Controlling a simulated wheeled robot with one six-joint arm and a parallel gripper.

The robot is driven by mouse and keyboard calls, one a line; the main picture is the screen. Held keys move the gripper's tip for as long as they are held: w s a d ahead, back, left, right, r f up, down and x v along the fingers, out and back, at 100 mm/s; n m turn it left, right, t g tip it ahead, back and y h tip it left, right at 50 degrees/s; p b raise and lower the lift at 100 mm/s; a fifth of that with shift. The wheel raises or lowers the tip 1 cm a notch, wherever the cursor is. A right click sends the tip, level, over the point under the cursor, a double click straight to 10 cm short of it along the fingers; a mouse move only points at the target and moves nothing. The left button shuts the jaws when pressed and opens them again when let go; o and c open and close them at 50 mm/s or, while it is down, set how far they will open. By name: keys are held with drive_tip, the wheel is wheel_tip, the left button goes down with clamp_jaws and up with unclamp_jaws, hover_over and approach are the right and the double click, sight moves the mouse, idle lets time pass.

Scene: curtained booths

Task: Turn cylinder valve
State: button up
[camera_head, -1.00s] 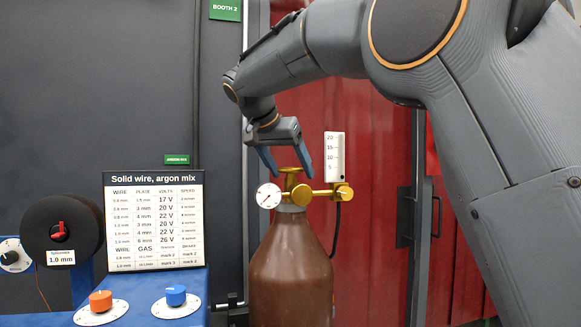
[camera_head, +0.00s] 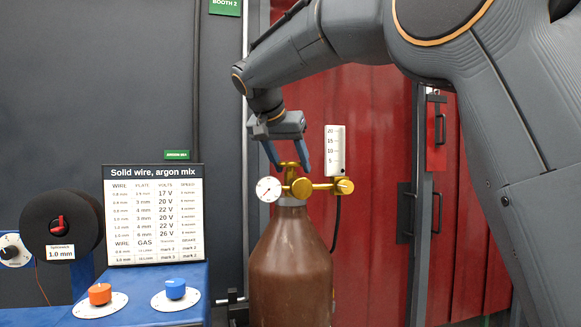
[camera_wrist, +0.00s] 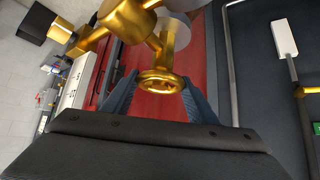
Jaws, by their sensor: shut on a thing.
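A brown gas cylinder (camera_head: 290,268) stands upright in the middle of the head view. On its top is a brass valve with a small gold handwheel (camera_head: 288,165); the handwheel also shows in the wrist view (camera_wrist: 160,84). A round white gauge (camera_head: 268,189) is left of the valve, and a white flow tube (camera_head: 335,150) rises on the right. My gripper (camera_head: 291,165) points down from above, its blue fingers shut on either side of the handwheel. In the wrist view the fingers (camera_wrist: 158,95) flank the handwheel; the exact contact spots are hard to see.
A blue bench (camera_head: 150,290) at left carries a settings chart (camera_head: 153,215), an orange knob (camera_head: 100,294) and a blue knob (camera_head: 175,289). A black wire spool (camera_head: 62,222) is farther left. Red curtains (camera_head: 370,120) hang behind the cylinder. A black hose runs down right of it.

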drive_tip(key=n+y+b, duration=0.1)
drive_tip(key=n+y, duration=0.1)
drive_tip(key=n, duration=0.1)
drive_tip(key=shift+d+t, duration=0.1)
drive_tip(key=shift+t, duration=0.2)
drive_tip(key=shift+n+y, duration=1.4)
drive_tip(key=shift+n, duration=0.2)
drive_tip(key=shift+p, duration=0.3)
drive_tip(key=o, duration=1.1)
drive_tip(key=shift+b+v, duration=0.9)
drive_tip(key=shift+v, duration=3.05)
